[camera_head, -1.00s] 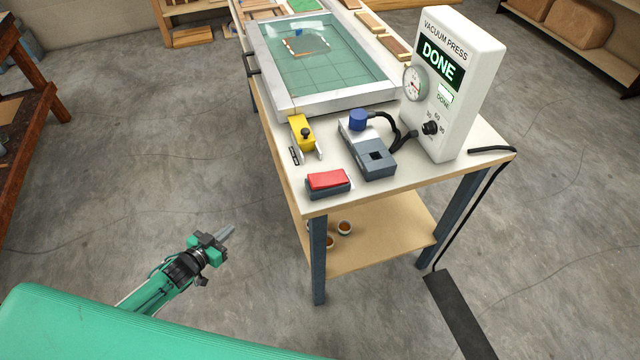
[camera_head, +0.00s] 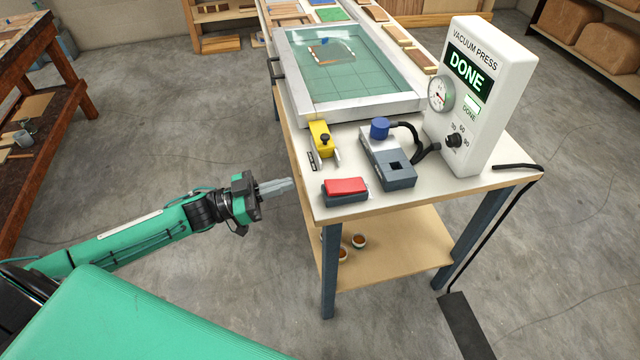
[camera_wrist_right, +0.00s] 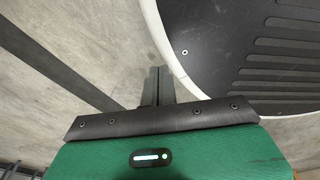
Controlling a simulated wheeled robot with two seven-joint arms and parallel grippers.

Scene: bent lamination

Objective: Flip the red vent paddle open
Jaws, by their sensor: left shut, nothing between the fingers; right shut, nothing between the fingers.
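The red vent paddle (camera_head: 346,186) lies flat on its dark grey base at the near left corner of the press table in the head view. My left gripper (camera_head: 291,184) is shut and empty. It points right, to the left of the table edge, with a gap between its fingertips and the paddle. My right gripper is outside the head view. In the right wrist view its dark fingers (camera_wrist_right: 158,84) are together, with nothing between them, over the grey floor.
A yellow block (camera_head: 320,138) with a black knob stands behind the paddle. A grey valve unit with a blue cap (camera_head: 380,128) is to its right, beside the white vacuum press box (camera_head: 476,140), whose screen reads DONE. The framed press (camera_head: 300,112) lies behind.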

